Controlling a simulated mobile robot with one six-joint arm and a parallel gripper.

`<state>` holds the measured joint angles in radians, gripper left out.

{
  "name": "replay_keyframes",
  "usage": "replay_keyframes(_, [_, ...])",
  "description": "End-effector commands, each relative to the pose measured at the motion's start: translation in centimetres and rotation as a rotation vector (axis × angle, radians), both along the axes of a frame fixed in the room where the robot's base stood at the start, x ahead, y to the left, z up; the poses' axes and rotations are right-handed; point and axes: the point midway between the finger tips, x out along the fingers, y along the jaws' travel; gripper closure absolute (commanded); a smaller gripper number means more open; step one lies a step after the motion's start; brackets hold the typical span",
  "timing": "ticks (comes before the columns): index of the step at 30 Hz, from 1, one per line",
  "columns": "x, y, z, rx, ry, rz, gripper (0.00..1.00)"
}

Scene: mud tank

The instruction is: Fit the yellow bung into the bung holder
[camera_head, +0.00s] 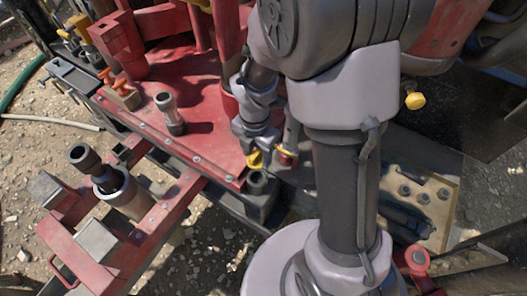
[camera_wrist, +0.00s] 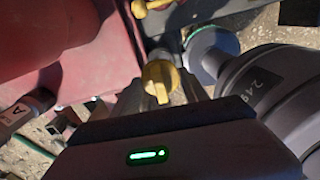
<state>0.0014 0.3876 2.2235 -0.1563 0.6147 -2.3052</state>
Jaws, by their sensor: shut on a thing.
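The yellow bung (camera_head: 255,160) is held at the tip of my gripper (camera_head: 256,149), over the front edge of the red deck. In the wrist view the yellow bung (camera_wrist: 158,83) sits between the two fingers of my gripper (camera_wrist: 160,90), which are shut on it. A dark, round, hollow-topped fitting (camera_head: 257,181) on a dark block looks like the bung holder. It appears just below the bung in the head view, and the two look apart. I cannot tell the exact height gap or alignment. The wrist view does not clearly show the holder.
A red-and-yellow fitting (camera_head: 287,153) stands close right of my gripper. A grey cylinder (camera_head: 170,113) stands on the red deck (camera_head: 205,140). A red frame (camera_head: 120,245) juts out at front left. A plate with several bolts (camera_head: 425,200) lies at right. My arm hides the middle.

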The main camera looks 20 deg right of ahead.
Motion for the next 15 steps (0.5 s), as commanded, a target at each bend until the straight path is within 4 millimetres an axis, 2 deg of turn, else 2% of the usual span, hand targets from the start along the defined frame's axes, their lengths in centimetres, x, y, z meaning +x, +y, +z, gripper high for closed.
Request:
replay_keyframes(5, [0.0,0.0,-0.8,0.0,0.0,0.001,0.87])
replay_keyframes(15, [0.0,0.0,-4.0,0.0,0.0,-0.001,0.87])
